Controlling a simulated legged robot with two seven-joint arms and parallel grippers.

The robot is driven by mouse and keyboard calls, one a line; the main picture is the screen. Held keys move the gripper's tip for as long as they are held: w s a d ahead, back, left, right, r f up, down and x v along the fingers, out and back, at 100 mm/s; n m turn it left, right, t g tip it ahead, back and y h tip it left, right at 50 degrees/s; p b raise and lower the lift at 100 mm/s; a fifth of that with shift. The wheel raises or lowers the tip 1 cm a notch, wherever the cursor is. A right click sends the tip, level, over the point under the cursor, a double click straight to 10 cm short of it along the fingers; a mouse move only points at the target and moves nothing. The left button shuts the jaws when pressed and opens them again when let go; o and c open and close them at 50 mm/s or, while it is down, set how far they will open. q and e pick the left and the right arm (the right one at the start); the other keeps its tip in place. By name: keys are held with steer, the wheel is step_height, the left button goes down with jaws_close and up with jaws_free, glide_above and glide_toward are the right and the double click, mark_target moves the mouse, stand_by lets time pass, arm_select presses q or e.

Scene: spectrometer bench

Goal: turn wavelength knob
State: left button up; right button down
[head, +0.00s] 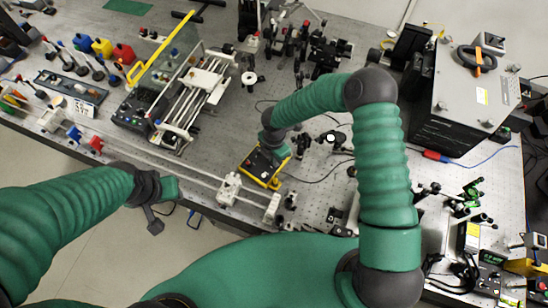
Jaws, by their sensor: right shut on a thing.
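My left gripper (155,220) hangs at the left, in front of the bench edge and away from the device. Its fingers are too small and dark to tell whether they are open or shut.
A long rail (150,160) runs along the bench's front edge. A large grey box (470,95) stands at the right. Cables and small optical mounts surround the device. The bench above it is partly bare.

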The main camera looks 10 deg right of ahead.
stand_by(0.9)
steer(key=c, duration=1.3)
jaws_free()
steer(key=shift+c, duration=0.2)
step_height(320, 180, up, 17)
steer(key=b, duration=0.3)
